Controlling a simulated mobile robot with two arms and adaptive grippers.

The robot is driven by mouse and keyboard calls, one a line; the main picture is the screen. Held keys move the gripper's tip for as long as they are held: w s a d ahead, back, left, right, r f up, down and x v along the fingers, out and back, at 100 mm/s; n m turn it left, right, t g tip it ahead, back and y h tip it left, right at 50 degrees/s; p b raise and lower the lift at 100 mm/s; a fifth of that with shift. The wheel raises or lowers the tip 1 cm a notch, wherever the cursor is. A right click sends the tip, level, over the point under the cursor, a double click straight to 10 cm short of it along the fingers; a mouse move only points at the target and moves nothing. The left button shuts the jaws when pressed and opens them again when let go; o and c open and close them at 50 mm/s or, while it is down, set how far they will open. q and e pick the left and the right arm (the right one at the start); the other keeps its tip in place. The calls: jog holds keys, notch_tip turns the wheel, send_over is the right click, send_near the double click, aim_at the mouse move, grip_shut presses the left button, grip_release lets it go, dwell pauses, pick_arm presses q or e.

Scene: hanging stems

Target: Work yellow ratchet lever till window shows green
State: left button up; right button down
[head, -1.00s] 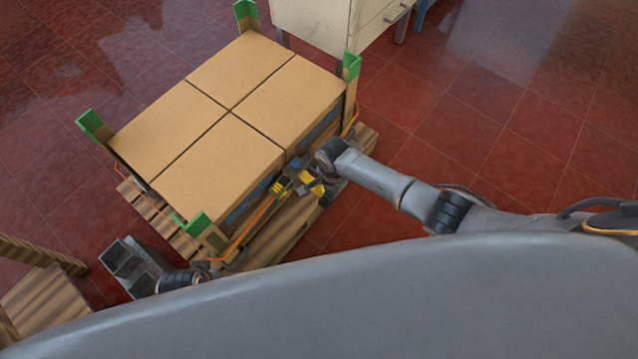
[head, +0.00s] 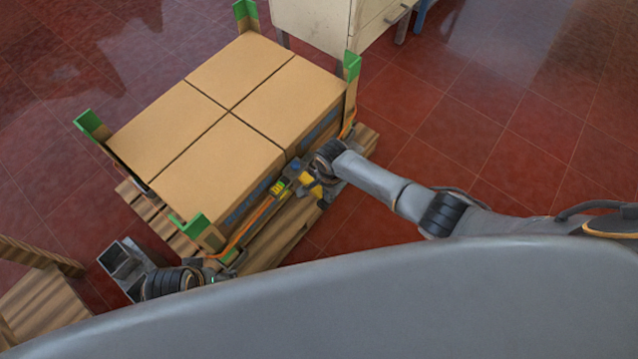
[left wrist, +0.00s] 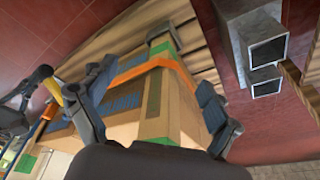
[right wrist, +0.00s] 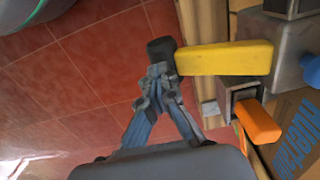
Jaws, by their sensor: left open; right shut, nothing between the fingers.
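The yellow ratchet lever (right wrist: 225,58) has a black knob (right wrist: 160,48) at its end in the right wrist view. It also shows as a small yellow patch in the head view (head: 311,185). My right gripper (right wrist: 157,78) is shut and empty, its tips close against the knob; whether they touch I cannot tell. The orange strap (head: 249,223) runs along the near side of the carton stack (head: 212,164). My left gripper (left wrist: 150,92) is open, its fingers apart on either side of a strapped corner post. I cannot make out the ratchet's window or its colour.
The cartons stand on a wooden pallet (head: 290,234) with green-topped corner posts (head: 199,226). A pale cabinet (head: 318,22) stands behind. Red tiled floor at the right is clear.

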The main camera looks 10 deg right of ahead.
jog(key=shift+s+d+r+p, duration=0.15)
jog(key=shift+r+p, duration=0.2)
jog(key=shift+p, duration=0.2)
jog(key=shift+s+d+r+p, duration=0.15)
jog(key=shift+r+p, duration=0.2)
jog(key=shift+p, duration=0.2)
jog(key=shift+s+r+p, duration=0.15)
jog(key=shift+r+p, duration=0.55)
jog(key=shift+p, duration=0.25)
pick_arm(q)
jog(key=s+f+g, duration=0.1)
jog(key=s+f, duration=0.4)
jog(key=f, duration=0.8)
jog(key=shift+a+f, duration=0.3)
jog(key=shift+s, duration=0.1)
pick_arm(e)
jog(key=shift+r+p, duration=0.65)
jog(key=shift+p, duration=0.15)
pick_arm(q)
jog(key=shift+s+a+f, duration=0.2)
jog(key=shift+s+f, duration=0.8)
jog(key=shift+s, duration=0.05)
jog(key=shift+s+a+f, duration=0.15)
jog(key=shift+s+f, duration=0.8)
jog(key=shift+s, duration=0.1)
pick_arm(e)
jog(key=c, duration=0.5)
grip_release()
jog(key=shift+r, duration=0.1)
